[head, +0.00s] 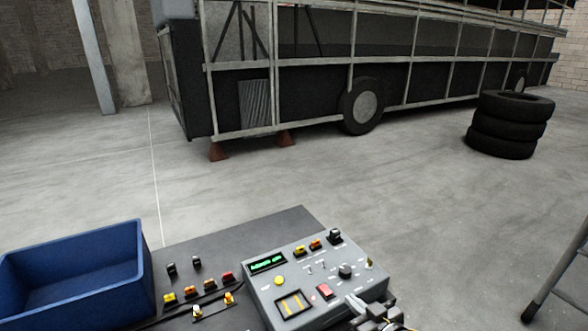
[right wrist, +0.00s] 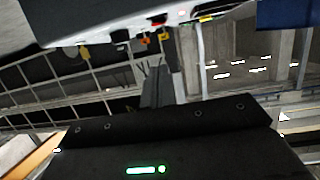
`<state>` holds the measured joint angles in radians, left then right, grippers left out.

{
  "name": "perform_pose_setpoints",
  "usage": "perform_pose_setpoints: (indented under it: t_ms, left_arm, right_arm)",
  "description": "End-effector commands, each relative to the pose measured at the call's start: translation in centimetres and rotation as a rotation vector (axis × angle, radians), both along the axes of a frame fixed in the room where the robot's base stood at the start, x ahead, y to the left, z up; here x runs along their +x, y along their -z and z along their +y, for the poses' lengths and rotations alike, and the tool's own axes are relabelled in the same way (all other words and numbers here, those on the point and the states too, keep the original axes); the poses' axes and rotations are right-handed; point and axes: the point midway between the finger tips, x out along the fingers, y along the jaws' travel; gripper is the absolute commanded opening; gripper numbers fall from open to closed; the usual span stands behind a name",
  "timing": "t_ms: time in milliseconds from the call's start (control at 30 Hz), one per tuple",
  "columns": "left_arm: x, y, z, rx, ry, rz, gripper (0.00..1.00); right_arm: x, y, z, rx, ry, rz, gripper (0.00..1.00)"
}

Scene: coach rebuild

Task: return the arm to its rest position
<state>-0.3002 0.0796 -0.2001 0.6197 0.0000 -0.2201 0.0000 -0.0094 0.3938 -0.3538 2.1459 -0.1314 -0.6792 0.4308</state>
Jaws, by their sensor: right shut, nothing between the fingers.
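My right gripper (head: 376,316) shows at the bottom edge of the head view, partly cut off, by the front right corner of a grey control box (head: 292,270). I cannot tell whether it touches the box. It is shut and empty. In the right wrist view, the gripper's dark body fills the bottom and its closed fingers (right wrist: 158,88) reach up the middle. The box has a green lit display, switches, knobs and coloured buttons. My left gripper is not in view.
A dark table (head: 285,222) carries the box, a blue bin (head: 75,240) at left and several small coloured connectors (head: 198,291) between them. A bus frame (head: 320,95), a tyre stack (head: 508,125) and a metal stand (head: 560,270) stand beyond. The floor between is clear.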

Motion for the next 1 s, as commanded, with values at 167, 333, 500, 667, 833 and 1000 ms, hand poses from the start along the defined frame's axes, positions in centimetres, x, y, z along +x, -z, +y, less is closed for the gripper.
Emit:
perform_pose_setpoints:
  t_ms: [167, 333, 500, 667, 833, 1000]
  left_arm:
    - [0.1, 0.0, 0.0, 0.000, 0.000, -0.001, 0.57]
    - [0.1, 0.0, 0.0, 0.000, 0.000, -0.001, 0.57]
    - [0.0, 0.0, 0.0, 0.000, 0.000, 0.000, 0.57]
    - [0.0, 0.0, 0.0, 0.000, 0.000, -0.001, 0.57]
    - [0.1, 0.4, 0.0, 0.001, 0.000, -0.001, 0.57]
    - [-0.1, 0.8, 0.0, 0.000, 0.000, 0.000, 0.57]
  right_arm:
    - [-8.1, 6.4, -2.6, -0.112, 0.137, 0.304, 0.00]
    - [-15.3, 10.0, -4.8, -0.199, 0.199, 0.552, 0.00]
    - [-21.1, 11.7, -6.1, -0.253, 0.219, 0.740, 0.00]
    - [-26.2, 12.5, -6.9, -0.287, 0.223, 0.898, 0.00]
    - [-26.8, 16.4, -7.0, -0.302, 0.217, 0.960, 0.00]
    - [-26.1, 21.6, -6.8, -0.307, 0.213, 0.976, 0.00]
